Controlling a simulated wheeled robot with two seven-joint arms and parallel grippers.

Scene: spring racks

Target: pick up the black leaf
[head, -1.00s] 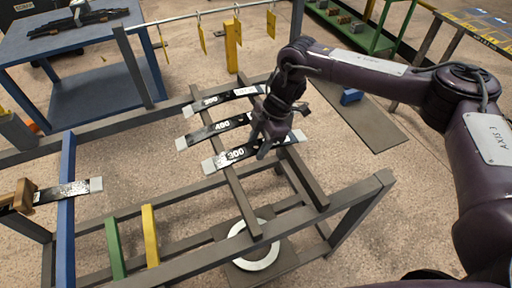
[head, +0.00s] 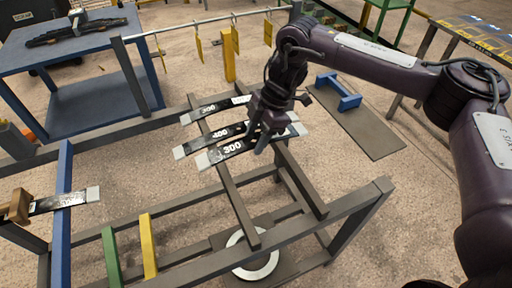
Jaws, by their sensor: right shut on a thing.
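Three black leaves with pale ends and white numbers are at the rack's crossing rails. My right gripper (head: 262,142) is shut on the nearest black leaf (head: 215,156), marked 300, near its middle. That leaf appears raised a little off the rails and close in the picture to the middle leaf (head: 196,144). The far leaf (head: 197,114) lies across the rails behind. The fingers and wrist hide part of the held leaf and the right parts of the others. My left gripper is not in view.
Another black leaf (head: 55,203) lies at the left on a blue rail (head: 62,235), by a wooden block (head: 17,207). Green (head: 111,258) and yellow (head: 148,247) bars cross the frame. Yellow tags hang from a bar behind. A blue table (head: 75,62) stands back left.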

